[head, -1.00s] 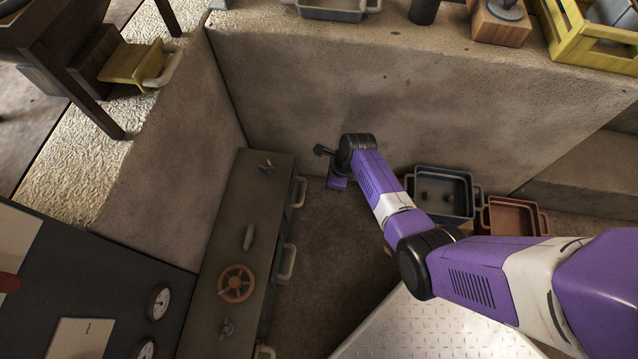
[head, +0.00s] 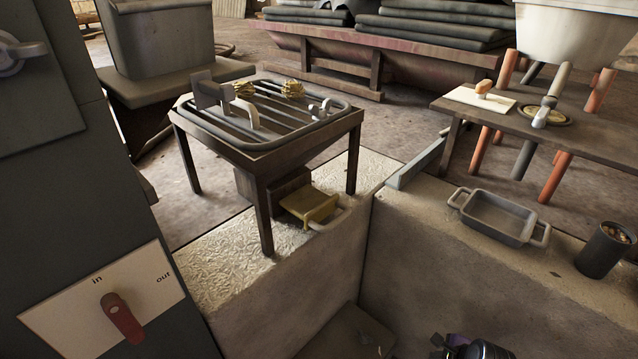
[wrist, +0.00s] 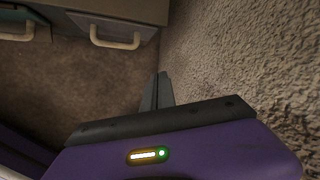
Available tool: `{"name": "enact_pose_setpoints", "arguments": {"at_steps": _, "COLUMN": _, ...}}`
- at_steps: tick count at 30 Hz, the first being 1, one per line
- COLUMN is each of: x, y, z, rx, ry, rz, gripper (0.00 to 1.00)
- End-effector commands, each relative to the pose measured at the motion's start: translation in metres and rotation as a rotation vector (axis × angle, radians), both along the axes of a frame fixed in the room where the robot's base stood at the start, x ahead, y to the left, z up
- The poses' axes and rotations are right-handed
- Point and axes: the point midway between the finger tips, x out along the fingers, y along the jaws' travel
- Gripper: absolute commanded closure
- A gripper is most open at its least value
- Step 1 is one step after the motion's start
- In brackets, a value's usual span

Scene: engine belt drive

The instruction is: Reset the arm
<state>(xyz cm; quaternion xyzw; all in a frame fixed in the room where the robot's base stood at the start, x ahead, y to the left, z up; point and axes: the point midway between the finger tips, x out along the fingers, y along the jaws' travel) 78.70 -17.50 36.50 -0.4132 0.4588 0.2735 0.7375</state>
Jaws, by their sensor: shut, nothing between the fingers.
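My arm shows only at the bottom edge of the head view, where part of my purple and black wrist (head: 478,348) is in sight. In the wrist view my gripper (wrist: 163,80) has its dark fingers together with nothing between them. It hangs beside a rough concrete wall (wrist: 250,60) on the right, over brown floor (wrist: 75,80). The rest of my arm is out of view.
A cabinet with pale handles (wrist: 115,38) is at the wrist view's top left. In the head view a red lever (head: 122,320) sits on an in/out panel. A slatted table (head: 262,150), a grey tray (head: 498,217) and a dark cup (head: 604,250) stand beyond.

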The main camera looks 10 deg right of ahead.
Motion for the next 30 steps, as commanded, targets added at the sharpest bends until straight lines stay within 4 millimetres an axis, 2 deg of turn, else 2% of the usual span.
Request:
{"name": "enact_pose_setpoints", "arguments": {"at_steps": 3, "x": 0.010, "y": -0.017, "z": 0.026, "rx": -0.218, "ry": -0.132, "rz": 0.167, "gripper": 1.00}}
{"name": "enact_pose_setpoints", "arguments": {"at_steps": 5, "x": 0.009, "y": -0.020, "z": 0.039, "rx": -0.345, "ry": -0.189, "rz": 0.262, "gripper": 1.00}}
{"name": "enact_pose_setpoints", "arguments": {"at_steps": 8, "x": -0.003, "y": -0.018, "z": 0.065, "rx": -0.573, "ry": -0.271, "rz": 0.425, "gripper": 1.00}}
{"name": "enact_pose_setpoints", "arguments": {"at_steps": 11, "x": -0.023, "y": -0.006, "z": 0.092, "rx": -0.790, "ry": -0.329, "rz": 0.577, "gripper": 1.00}}
{"name": "enact_pose_setpoints", "arguments": {"at_steps": 17, "x": -0.074, "y": 0.032, "z": 0.152, "rx": -1.169, "ry": -0.407, "rz": 0.823, "gripper": 1.00}}
{"name": "enact_pose_setpoints", "arguments": {"at_steps": 21, "x": -0.115, "y": 0.063, "z": 0.198, "rx": -1.390, "ry": -0.445, "rz": 0.954, "gripper": 1.00}}
{"name": "enact_pose_setpoints", "arguments": {"at_steps": 30, "x": -0.206, "y": 0.125, "z": 0.296, "rx": -1.726, "ry": -0.507, "rz": 1.143, "gripper": 1.00}}
